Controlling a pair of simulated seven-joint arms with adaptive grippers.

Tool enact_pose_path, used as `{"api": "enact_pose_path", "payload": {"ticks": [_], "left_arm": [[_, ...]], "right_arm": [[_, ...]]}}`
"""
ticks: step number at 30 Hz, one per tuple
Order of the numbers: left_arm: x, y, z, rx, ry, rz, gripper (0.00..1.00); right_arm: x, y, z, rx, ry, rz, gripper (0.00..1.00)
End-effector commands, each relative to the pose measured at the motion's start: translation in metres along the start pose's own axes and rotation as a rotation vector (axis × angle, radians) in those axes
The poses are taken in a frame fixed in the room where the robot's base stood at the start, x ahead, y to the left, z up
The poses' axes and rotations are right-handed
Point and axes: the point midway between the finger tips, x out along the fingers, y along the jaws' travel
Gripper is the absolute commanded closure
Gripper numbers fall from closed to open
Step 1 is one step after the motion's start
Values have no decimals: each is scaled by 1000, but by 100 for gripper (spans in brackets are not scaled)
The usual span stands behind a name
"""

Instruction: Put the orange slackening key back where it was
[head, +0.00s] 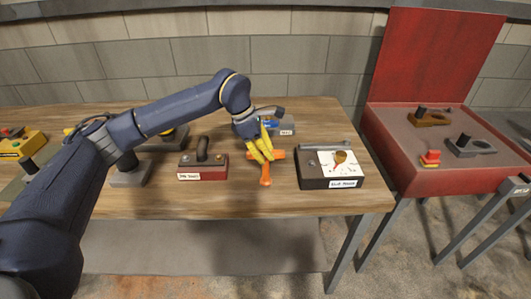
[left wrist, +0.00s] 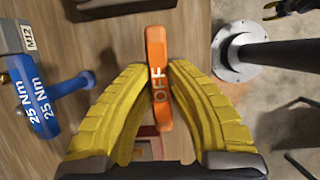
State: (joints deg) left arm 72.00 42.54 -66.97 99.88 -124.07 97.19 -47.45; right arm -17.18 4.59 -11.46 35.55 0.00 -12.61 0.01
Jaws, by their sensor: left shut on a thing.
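The orange slackening key (head: 265,174) is a T-shaped piece near the front of the wooden table, between the red block and the dark box. In the left wrist view the key (left wrist: 158,78) shows its bar with "OFF" on it. My left gripper (head: 262,152) has yellow fingers shut on the key, one on each side of it. I cannot tell whether the key's lower end touches the table. A dark and yellow shape at the top right of the left wrist view may be my right gripper (left wrist: 288,7), too cut off to read.
A red block with a dark handle (head: 203,162) stands left of the key. A dark labelled box (head: 332,180) stands close on the right. A blue 25 Nm wrench (left wrist: 45,100) and a grey M12 block (left wrist: 15,42) lie behind. A red case (head: 385,150) stands further right.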

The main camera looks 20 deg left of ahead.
Motion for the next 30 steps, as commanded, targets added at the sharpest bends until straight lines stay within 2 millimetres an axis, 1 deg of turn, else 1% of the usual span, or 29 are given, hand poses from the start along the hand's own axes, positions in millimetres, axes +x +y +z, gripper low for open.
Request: {"api": "enact_pose_path", "payload": {"ticks": [1, 5, 12, 16, 20, 30], "left_arm": [[0, 0, 0, -1, 0, 0, 79], [0, 0, 0, -1, 0, 0, 64], [0, 0, 0, -1, 0, 0, 64], [-7, 0, 1, -1, 0, 1, 64], [-23, 1, 1, -1, 0, 2, 64], [-83, 1, 1, -1, 0, 3, 64]], "right_arm": [[0, 0, 0, 0, 0, 0, 56], [0, 0, 0, 0, 0, 0, 56], [0, 0, 0, 0, 0, 0, 56], [0, 0, 0, 0, 0, 0, 56], [0, 0, 0, 0, 0, 0, 56], [0, 0, 0, 0, -1, 0, 56]]}}
